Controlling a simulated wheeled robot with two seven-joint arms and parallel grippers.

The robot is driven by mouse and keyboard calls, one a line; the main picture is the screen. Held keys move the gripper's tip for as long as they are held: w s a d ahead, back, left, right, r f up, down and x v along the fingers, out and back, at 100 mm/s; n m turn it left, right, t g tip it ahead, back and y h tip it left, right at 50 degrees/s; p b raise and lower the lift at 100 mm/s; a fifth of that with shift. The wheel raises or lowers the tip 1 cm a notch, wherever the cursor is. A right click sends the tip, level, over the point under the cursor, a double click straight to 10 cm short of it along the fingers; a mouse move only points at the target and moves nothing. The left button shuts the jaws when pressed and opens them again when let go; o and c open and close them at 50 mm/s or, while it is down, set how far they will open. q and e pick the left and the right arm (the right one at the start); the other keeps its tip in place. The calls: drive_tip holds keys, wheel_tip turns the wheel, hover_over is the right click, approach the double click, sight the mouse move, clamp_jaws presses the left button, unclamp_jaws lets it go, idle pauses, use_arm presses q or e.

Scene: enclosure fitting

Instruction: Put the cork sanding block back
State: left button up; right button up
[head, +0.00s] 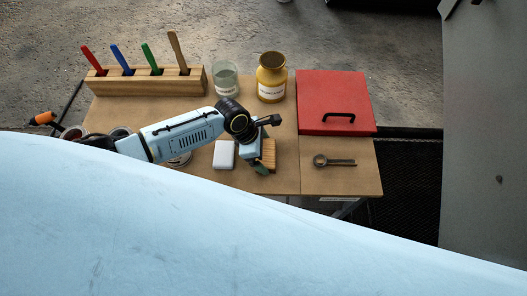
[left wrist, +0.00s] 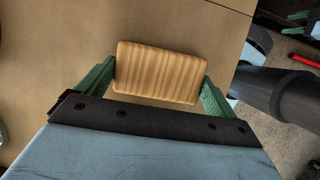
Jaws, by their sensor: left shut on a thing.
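The cork sanding block, a tan block with wavy stripes, is between the green fingers of my left gripper (left wrist: 160,85) in the left wrist view. The block (left wrist: 158,72) lies crosswise, with a finger at each end. In the head view my left gripper (head: 262,165) is over the front middle of the table, shut on the block (head: 269,153), which is partly hidden behind the gripper. The frames do not clearly show whether the block touches the table top.
A white block (head: 224,154) lies just left of the gripper. A wooden rack (head: 150,82) with coloured handles, a glass jar (head: 225,78) and a yellow canister (head: 271,78) stand behind. A red box (head: 335,100) and a spanner-like tool (head: 334,161) are on the right.

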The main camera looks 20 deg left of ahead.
use_arm(q)
drive_tip(key=o, duration=0.7)
drive_tip(key=shift+f, duration=0.1)
drive_tip(key=p+v, duration=0.3)
drive_tip(key=v, duration=0.9)
